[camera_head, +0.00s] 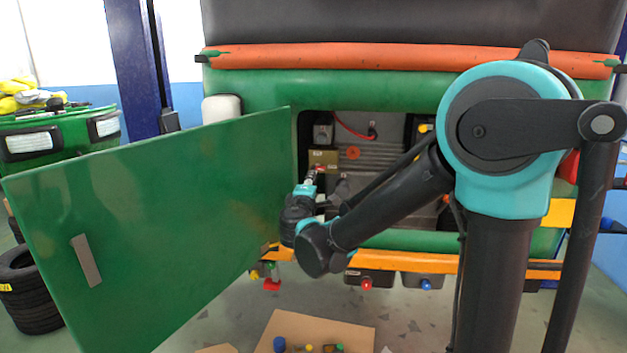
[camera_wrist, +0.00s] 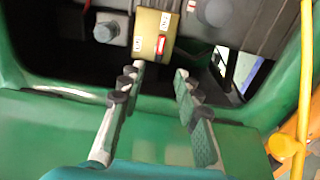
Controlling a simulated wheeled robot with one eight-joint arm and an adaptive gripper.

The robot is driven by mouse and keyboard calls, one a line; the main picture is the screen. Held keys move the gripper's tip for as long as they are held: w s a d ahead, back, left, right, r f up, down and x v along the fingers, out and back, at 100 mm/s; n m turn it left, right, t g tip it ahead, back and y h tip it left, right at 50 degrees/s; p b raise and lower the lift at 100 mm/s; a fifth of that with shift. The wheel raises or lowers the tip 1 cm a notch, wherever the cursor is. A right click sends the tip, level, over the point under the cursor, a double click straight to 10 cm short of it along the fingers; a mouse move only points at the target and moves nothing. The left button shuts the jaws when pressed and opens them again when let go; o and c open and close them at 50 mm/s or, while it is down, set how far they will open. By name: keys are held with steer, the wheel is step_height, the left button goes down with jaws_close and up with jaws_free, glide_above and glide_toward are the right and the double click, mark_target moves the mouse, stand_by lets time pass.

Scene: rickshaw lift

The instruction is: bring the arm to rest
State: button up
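My arm reaches from the right into the open rear compartment of the green rickshaw (camera_head: 400,88). My gripper (camera_head: 314,171) is in front of a small tan box (camera_head: 322,157) inside the compartment. In the wrist view my gripper (camera_wrist: 158,70) has its two fingers apart with nothing between them. The tan box with white labels and a red switch (camera_wrist: 152,38) lies just past the fingertips. Whether a fingertip touches it I cannot tell.
The green door (camera_head: 160,215) stands swung open to the left of my arm. The compartment's green lower edge (camera_head: 400,240) is below my forearm. A cardboard sheet (camera_head: 350,333) with small parts lies on the floor. Tyres (camera_head: 30,290) stand at the far left.

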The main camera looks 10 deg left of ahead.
steer(key=shift+s, duration=0.25)
steer(key=shift+d, duration=0.1)
steer(key=s+d+f+m+g+h, duration=0.1)
steer(key=s+d+f+m+g, duration=0.3)
steer(key=d, duration=0.5)
steer(key=s+d+f+m+g+h, duration=0.25)
steer(key=d+f, duration=0.35)
steer(key=d, duration=0.3)
steer(key=s+d+f+m+g+h, duration=0.15)
steer(key=d+f+m, duration=0.3)
steer(key=d, duration=0.45)
steer(key=s+d+f+m+g+y, duration=0.1)
steer(key=s+f+m+g+y, duration=0.1)
steer(key=s+f, duration=0.3)
steer(key=s+d+f+m+g+y, duration=0.1)
steer(key=s+f+m+g+y, duration=0.2)
steer(key=s, duration=1)
step_height(320, 180, down, 4)
steer(key=shift+s+r+m+g+y, duration=0.2)
steer(key=shift+m+g+y, duration=0.15)
steer(key=shift+m, duration=0.35)
